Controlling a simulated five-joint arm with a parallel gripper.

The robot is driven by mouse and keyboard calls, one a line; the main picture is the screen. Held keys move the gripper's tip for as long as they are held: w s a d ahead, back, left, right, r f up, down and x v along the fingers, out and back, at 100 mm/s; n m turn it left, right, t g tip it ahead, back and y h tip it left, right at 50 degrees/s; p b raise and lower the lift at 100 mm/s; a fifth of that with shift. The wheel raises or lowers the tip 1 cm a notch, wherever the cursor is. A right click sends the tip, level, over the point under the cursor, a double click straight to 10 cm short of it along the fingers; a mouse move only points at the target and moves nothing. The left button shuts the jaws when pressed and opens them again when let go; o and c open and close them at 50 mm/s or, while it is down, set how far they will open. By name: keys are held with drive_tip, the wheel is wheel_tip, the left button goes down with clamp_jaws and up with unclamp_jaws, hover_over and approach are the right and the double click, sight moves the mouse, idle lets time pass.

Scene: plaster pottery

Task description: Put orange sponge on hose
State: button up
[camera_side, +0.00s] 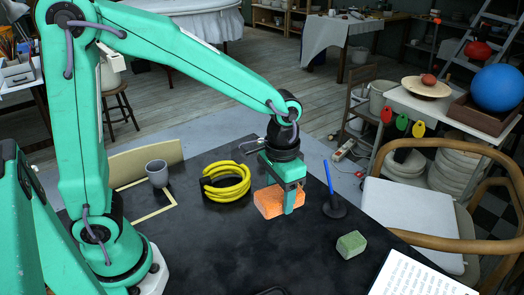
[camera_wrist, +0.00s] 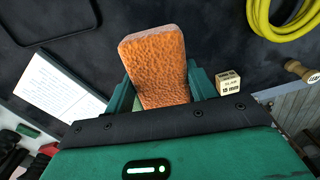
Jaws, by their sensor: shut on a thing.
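The orange sponge (camera_side: 268,204) is a rough rectangular block. My gripper (camera_side: 291,205) points down and is shut on it, with a green finger covering part of its right side. In the wrist view the sponge (camera_wrist: 158,66) sticks out between the two green fingers (camera_wrist: 160,92). The hose (camera_side: 226,190) is a yellow coil lying on the black table, to the left of the sponge and apart from it. Part of the hose (camera_wrist: 284,32) also shows at the top right of the wrist view. The sponge appears to be slightly above the table.
A grey mug (camera_side: 157,174) stands at the left near a yellow square outline (camera_side: 150,213). A blue stick stands in a dark base (camera_side: 334,208) right of my gripper. A green block (camera_side: 351,244) and a printed sheet (camera_side: 424,277) lie at the front right.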

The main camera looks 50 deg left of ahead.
drive_tip(key=s+a+r+n, duration=0.1)
drive_tip(key=a+r, duration=0.2)
drive_tip(key=a, duration=1)
drive_tip(key=shift+s+a+r+n, duration=0.15)
drive_tip(key=shift+r+n, duration=0.25)
hover_over(225, 173)
wheel_tip(225, 173, down, 7)
drive_tip(key=shift+f, duration=2)
drive_tip(key=shift+f, duration=0.15)
drive_tip(key=o, duration=1)
drive_tip(key=shift+c, duration=0.2)
drive_tip(key=shift+r, duration=0.2)
